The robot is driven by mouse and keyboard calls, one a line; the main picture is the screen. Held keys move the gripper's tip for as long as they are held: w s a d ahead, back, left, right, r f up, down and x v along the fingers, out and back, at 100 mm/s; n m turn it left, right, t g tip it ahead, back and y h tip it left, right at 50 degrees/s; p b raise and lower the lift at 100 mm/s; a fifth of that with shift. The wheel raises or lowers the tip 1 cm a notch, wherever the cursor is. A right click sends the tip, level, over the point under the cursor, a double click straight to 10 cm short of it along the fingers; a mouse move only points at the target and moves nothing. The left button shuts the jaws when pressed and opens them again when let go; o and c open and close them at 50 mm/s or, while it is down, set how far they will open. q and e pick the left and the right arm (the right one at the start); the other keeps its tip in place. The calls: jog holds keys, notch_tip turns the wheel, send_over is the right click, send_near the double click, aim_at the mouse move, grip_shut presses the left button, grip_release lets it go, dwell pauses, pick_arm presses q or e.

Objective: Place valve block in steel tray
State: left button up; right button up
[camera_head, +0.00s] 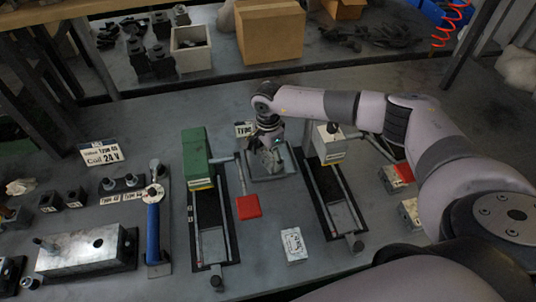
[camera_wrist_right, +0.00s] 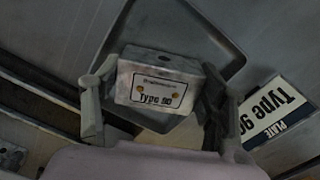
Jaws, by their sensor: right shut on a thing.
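My right gripper (camera_head: 268,160) reaches down over the steel tray (camera_head: 288,178), a shallow grey tray in the middle of the bench. In the right wrist view the gripper (camera_wrist_right: 155,92) is shut on a grey metal valve block (camera_wrist_right: 158,66) with a white "Type 90" label, one finger at each side. The steel tray (camera_wrist_right: 228,48) shows behind and around the block in that view. The block lies within the tray's outline there; I cannot tell whether it touches the tray floor. In the head view the block is mostly hidden by the gripper. My left gripper is not in view.
A "Type" sign (camera_head: 245,129) stands at the tray's back left. A fixture with a green block (camera_head: 196,157) is left of the tray, and another with a pale block (camera_head: 328,148) is right. A red piece (camera_head: 248,207) and white card (camera_head: 294,244) lie in front.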

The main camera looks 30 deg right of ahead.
aim_at(268, 155)
jog(key=shift+f, duration=0.15)
jog(key=o, duration=1.7)
jog(key=shift+c, duration=0.2)
jog(key=shift+r, duration=0.5)
notch_tip(268, 155, up, 12)
jog(key=b, duration=0.3)
jog(key=shift+f, duration=0.25)
